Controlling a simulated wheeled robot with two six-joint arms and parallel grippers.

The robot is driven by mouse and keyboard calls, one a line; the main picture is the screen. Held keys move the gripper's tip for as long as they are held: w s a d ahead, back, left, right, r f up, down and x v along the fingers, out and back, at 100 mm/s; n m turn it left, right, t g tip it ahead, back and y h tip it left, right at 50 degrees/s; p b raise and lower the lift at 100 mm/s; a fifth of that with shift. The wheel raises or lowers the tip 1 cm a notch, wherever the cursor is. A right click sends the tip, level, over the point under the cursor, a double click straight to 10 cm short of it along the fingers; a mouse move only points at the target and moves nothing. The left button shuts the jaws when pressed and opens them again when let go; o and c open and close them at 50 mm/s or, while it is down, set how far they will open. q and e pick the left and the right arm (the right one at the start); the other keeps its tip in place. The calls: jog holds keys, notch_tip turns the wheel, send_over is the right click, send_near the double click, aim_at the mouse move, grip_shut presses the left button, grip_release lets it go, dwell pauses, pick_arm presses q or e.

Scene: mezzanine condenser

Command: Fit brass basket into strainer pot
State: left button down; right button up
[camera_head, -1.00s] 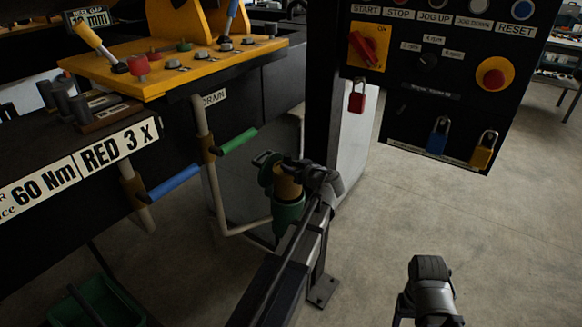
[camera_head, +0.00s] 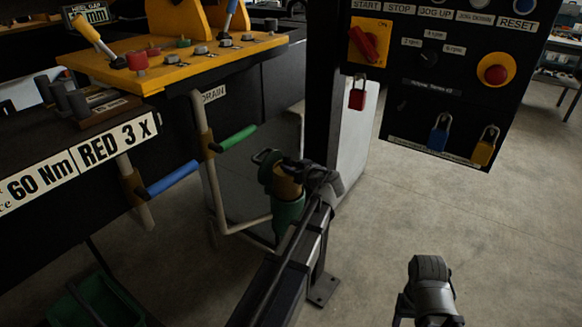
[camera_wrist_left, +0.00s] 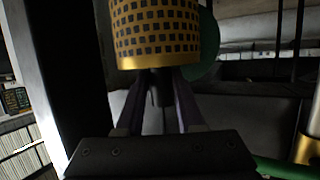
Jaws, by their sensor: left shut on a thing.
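The brass basket (camera_head: 290,188) is held in my left gripper (camera_wrist_left: 157,108), which is shut on it. In the left wrist view the basket (camera_wrist_left: 155,30) is a perforated gold cylinder with a plain lower rim, beyond the fingertips. The green strainer pot (camera_head: 288,215) stands just below the basket in the head view. A green rounded part, likely the pot (camera_wrist_left: 208,45), shows behind the basket in the wrist view. I cannot tell whether the basket is inside the pot's mouth or above it. My right arm's end (camera_head: 430,290) is at the bottom, its jaws not discernible.
A pale pipe (camera_head: 212,185) with green (camera_head: 235,138) and blue (camera_head: 173,178) handles is left of the pot. A black control panel (camera_head: 440,90) with padlocks hangs at upper right. A yellow bench plate (camera_head: 165,65) is at upper left. Open floor lies at right.

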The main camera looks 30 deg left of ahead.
aim_at(295, 198)
pick_arm(q)
jog(key=shift+f+b, duration=6.1)
jog(key=shift+f, duration=0.1)
jog(key=shift+c, duration=2.3)
grip_release()
jog(key=shift+p+v, duration=1.3)
jog(key=shift+v, duration=2.7)
